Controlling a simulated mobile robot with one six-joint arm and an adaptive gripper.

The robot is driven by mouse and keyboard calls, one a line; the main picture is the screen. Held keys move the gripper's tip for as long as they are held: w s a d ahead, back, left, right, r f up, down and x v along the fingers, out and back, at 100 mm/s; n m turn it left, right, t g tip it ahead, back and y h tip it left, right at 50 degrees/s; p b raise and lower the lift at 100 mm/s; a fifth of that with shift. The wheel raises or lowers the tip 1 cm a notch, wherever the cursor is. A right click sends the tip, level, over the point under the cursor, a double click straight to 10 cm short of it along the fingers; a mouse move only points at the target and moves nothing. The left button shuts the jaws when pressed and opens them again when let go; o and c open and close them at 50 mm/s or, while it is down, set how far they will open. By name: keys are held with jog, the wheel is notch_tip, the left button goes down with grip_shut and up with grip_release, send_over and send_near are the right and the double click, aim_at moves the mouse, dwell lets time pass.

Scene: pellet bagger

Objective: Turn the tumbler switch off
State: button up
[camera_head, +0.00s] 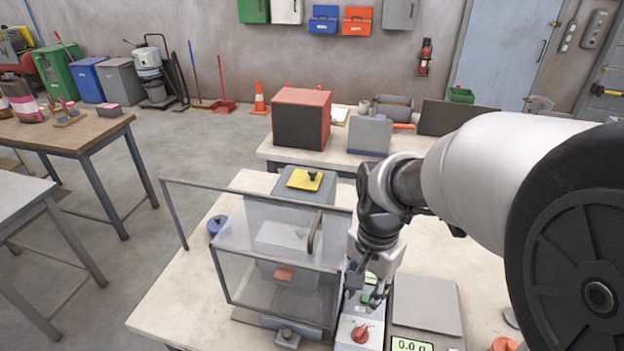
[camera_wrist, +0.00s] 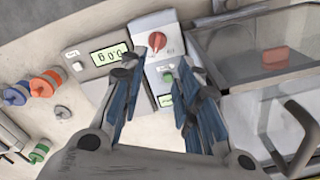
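A narrow light-grey control box (camera_head: 347,331) stands on the bench between the clear-walled enclosure and the scale. It carries a red turn knob (camera_head: 360,333), which also shows in the wrist view (camera_wrist: 157,41). A small green button (camera_wrist: 168,77) and a green display (camera_wrist: 165,100) sit on the same box. I cannot tell for sure which control is the tumbler switch; the red knob looks likeliest. My gripper (camera_head: 366,300) is over the box. In the wrist view my gripper (camera_wrist: 158,66) is open, its fingers apart with nothing between them. The knob shows beyond the fingertips.
The enclosure (camera_head: 222,275) with its handle stands close left of my gripper. The scale (camera_head: 428,310), reading about 0.0 g, lies close right. A grey box with a yellow plate (camera_head: 304,180) stands behind. Coloured spools (camera_wrist: 42,88) lie beyond the scale.

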aim_at(358, 335)
notch_tip(358, 335, down, 18)
jog(key=b, duration=0.6)
jog(key=shift+d+r, duration=0.15)
grip_shut()
